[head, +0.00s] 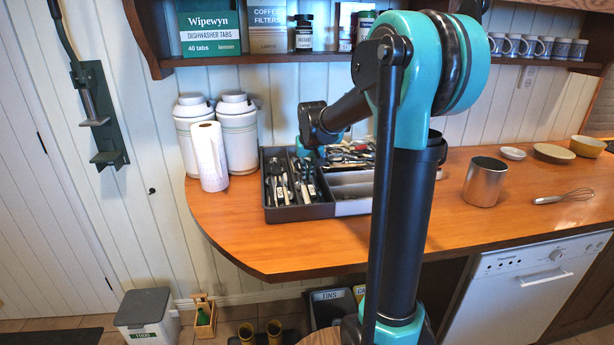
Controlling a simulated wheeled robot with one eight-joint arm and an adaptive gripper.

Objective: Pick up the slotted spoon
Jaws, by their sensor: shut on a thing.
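The dark grey utensil tray (290,213) stands on the wooden counter, left of my upright arm. Its left compartments hold several utensils (280,187) with light and dark handles, and more metal utensils (350,152) lie at its back. My gripper (305,160) points down over the back middle of the tray. It is small here, and its fingertips are hard to make out among the utensils. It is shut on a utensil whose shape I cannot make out. I cannot pick out the slotted spoon for certain. My arm hides the tray's right part.
Two white canisters (237,135) and a paper roll (208,157) stand left of the tray. A metal cylinder (485,182) and a whisk (565,196) are on the right counter. A loaded shelf (260,58) hangs above. The counter front left is clear.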

